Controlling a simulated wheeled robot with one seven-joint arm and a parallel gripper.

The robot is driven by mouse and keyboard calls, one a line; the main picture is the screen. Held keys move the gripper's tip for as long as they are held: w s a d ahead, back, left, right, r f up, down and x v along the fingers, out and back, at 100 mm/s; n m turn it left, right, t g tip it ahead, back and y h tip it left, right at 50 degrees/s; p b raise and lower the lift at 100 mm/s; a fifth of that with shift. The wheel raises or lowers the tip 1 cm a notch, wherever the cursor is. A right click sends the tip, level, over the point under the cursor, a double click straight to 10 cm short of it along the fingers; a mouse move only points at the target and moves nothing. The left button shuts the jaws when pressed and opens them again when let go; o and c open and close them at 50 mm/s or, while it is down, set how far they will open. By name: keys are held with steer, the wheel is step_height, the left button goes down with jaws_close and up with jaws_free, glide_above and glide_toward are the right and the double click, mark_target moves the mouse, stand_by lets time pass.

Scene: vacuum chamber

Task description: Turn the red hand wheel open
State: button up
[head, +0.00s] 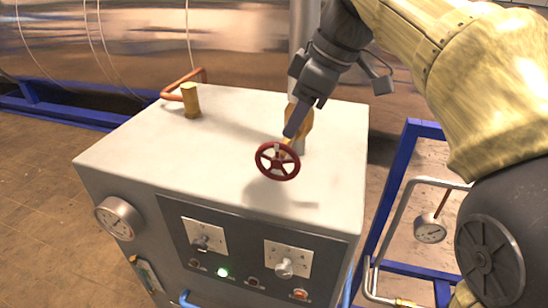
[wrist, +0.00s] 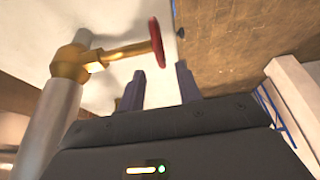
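The red hand wheel (head: 277,147) sits on a brass valve above the grey cabinet's top, facing the head camera. In the wrist view the wheel (wrist: 156,42) shows nearly edge-on at the end of its brass stem (wrist: 122,52). The brass valve body (wrist: 70,65) is left of it, on a grey pipe. My gripper (head: 291,128) is just above and behind the wheel in the head view, partly covering the valve. In the wrist view my gripper (wrist: 160,82) has its two fingers apart with nothing between them; the wheel is beyond the fingertips, seemingly without contact.
The grey cabinet (head: 130,150) carries a gauge (head: 119,218) and a switch panel (head: 205,262) with a lit green lamp. A brass fitting with a copper pipe (head: 190,100) stands at its back left. A blue frame (head: 396,190) is on the right.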

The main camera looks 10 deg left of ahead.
mark_target(265, 175)
steer(key=p+x, duration=0.2)
steer(key=x, duration=0.9)
steer(key=shift+p, duration=0.3)
steer(key=shift+d+r, duration=0.1)
jaws_close()
